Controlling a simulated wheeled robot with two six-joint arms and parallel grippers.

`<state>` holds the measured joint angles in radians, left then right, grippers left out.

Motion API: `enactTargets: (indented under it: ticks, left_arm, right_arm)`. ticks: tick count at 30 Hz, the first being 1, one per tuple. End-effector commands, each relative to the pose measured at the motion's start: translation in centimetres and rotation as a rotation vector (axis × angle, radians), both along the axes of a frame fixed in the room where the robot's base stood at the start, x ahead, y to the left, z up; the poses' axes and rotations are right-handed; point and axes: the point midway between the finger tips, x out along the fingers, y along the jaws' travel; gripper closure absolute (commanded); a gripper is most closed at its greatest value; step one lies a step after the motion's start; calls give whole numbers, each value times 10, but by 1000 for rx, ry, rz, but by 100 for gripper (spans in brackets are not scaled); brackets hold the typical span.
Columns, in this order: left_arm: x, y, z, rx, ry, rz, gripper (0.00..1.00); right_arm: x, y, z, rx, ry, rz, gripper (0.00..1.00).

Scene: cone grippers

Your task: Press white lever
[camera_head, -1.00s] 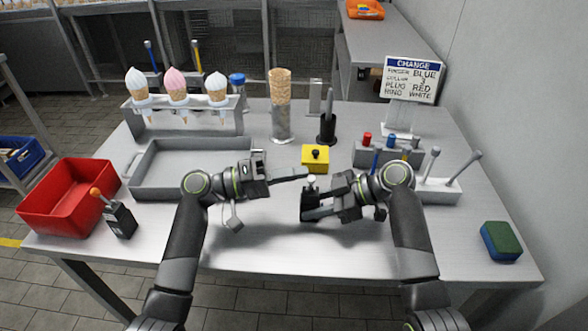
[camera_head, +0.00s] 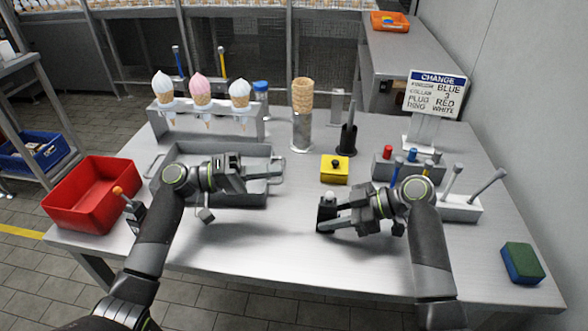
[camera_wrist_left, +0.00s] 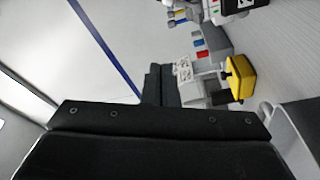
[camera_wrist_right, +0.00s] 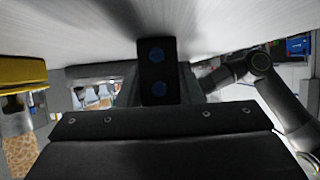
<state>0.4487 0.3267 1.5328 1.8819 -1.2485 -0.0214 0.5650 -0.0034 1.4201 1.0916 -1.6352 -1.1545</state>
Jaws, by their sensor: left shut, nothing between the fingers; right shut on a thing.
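The white lever is a white knob (camera_head: 329,196) on a small black block (camera_head: 326,213) at the table's front middle. My right gripper (camera_head: 328,224) is shut on this black block, which stands on the table. The right wrist view shows a black block with two blue round spots (camera_wrist_right: 155,68) straight ahead. My left gripper (camera_head: 277,176) is shut and empty over the right end of the grey tray, left of the white knob and apart from it. Its dark shut fingers also show in the left wrist view (camera_wrist_left: 160,86). How far the lever is tilted is too small to tell.
A yellow box with a black knob (camera_head: 334,170) stands behind the white knob. A grey tray (camera_head: 172,160), a red bin (camera_head: 92,218) and an orange-knobbed lever (camera_head: 118,191) are at left. A block with white-sleeved posts (camera_head: 462,207) and a sponge (camera_head: 522,263) are at right.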

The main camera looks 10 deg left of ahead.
Motion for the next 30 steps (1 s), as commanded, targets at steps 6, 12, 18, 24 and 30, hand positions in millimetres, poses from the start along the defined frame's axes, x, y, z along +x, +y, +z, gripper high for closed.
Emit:
enactTargets:
  ticks: [6,12,18,24,30]
  left_arm:
    - [-4,20,-3,1,1,0,100]
    - [-4,23,-3,0,0,0,100]
    - [-4,22,-3,0,0,0,100]
    - [-4,22,-3,0,0,0,100]
    - [-4,22,-3,-1,0,0,100]
  right_arm:
    - [0,0,0,-1,1,0,80]
    - [0,0,0,-1,1,0,80]
    - [0,0,0,-1,1,0,80]
    - [0,0,0,-1,0,0,45]
    - [0,0,0,0,0,0,42]
